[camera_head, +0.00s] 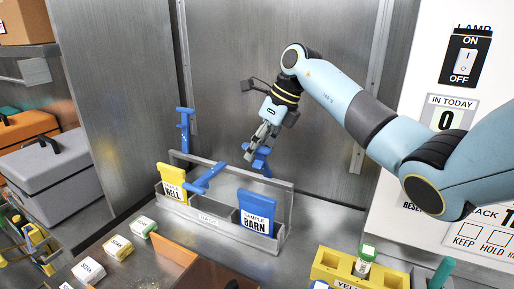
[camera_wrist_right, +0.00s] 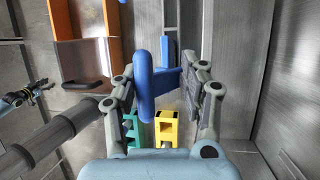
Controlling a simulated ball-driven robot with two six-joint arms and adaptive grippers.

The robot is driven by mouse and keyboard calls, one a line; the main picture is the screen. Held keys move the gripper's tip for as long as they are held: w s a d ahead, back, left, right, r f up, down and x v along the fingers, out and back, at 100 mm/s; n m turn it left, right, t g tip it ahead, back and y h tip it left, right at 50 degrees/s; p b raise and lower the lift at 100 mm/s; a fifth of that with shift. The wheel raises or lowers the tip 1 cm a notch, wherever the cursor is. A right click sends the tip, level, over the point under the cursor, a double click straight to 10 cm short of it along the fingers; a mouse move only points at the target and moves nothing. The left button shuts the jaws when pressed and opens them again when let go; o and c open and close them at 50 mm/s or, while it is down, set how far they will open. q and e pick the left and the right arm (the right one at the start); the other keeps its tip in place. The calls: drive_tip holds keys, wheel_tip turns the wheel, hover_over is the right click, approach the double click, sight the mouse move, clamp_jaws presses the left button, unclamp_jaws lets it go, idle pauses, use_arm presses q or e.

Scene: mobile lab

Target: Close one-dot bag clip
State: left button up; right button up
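My right gripper (camera_head: 262,142) is low over the back of the grey bag rack (camera_head: 218,235). Its fingers (camera_wrist_right: 165,90) look apart, on either side of a blue clip (camera_head: 257,158). That clip stands large between the fingers in the right wrist view (camera_wrist_right: 146,80); I cannot tell whether they touch it. A second blue clip (camera_head: 206,178) lies tilted over the rack's middle. A third blue piece (camera_head: 185,130) stands upright by the back wall. The rack holds a yellow WELL bag (camera_head: 172,182) and a blue BARN bag (camera_head: 257,212). Clip dots are not readable. My left gripper is not seen.
A yellow holder (camera_head: 340,268) with a green-capped vial (camera_head: 364,260) stands at front right. Small labelled boxes (camera_head: 117,247) and an orange divider (camera_head: 174,248) lie at front left. Metal walls close off the back. Grey and orange cases (camera_head: 45,170) fill the left shelf.

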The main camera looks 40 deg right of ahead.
drive_tip(key=shift+d, duration=0.1)
drive_tip(key=shift+r, duration=0.25)
drive_tip(key=v, duration=1.1)
drive_tip(key=shift+s+r, duration=0.2)
drive_tip(key=shift+r, duration=0.05)
drive_tip(key=shift+d, duration=0.1)
